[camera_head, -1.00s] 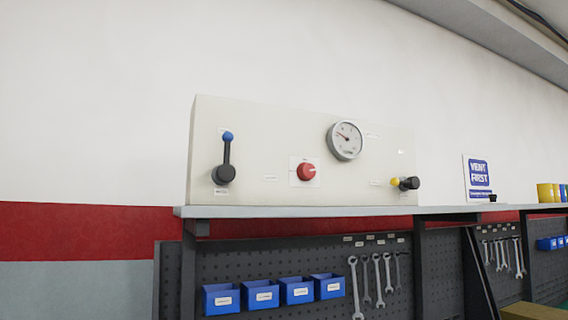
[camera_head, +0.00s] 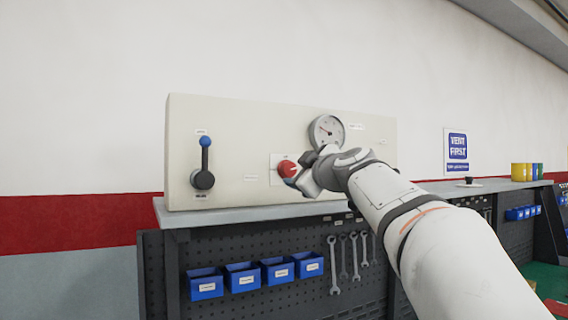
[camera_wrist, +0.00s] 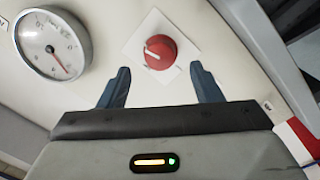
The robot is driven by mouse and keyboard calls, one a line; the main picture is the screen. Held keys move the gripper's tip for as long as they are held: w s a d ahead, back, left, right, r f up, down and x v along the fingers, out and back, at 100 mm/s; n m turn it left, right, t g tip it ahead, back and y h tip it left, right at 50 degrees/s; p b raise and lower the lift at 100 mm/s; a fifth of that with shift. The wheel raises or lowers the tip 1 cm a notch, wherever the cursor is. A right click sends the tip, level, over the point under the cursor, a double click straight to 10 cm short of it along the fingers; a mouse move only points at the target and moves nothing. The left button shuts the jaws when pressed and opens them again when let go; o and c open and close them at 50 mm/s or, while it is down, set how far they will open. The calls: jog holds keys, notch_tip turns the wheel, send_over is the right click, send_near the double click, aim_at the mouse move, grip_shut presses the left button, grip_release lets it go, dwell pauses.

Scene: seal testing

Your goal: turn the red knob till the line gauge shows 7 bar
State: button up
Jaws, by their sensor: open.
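The red knob (camera_head: 287,169) sits on the cream panel (camera_head: 232,120), with a white pointer mark on its face. In the wrist view the knob (camera_wrist: 160,51) lies just beyond and between my fingertips, apart from both. My gripper (camera_wrist: 160,78) is open and empty; in the head view my gripper (camera_head: 300,178) is at the knob's right side and partly overlaps it. The round line gauge (camera_head: 327,131) is above and right of the knob. It also shows in the wrist view (camera_wrist: 52,46) with a red needle; its numbers are too small to read.
A black lever with a blue tip (camera_head: 205,160) stands upright on the panel's left. The shelf (camera_head: 235,215) runs below the panel, with blue bins (camera_head: 242,276) and wrenches (camera_head: 334,265) underneath.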

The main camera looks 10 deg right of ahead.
aim_at(291, 170)
jog(key=shift+p+x, duration=0.9)
jog(key=shift+x, duration=1.35)
jog(key=shift+c, duration=0.3)
jog(key=shift+f, duration=0.1)
jog(key=c, duration=0.9)
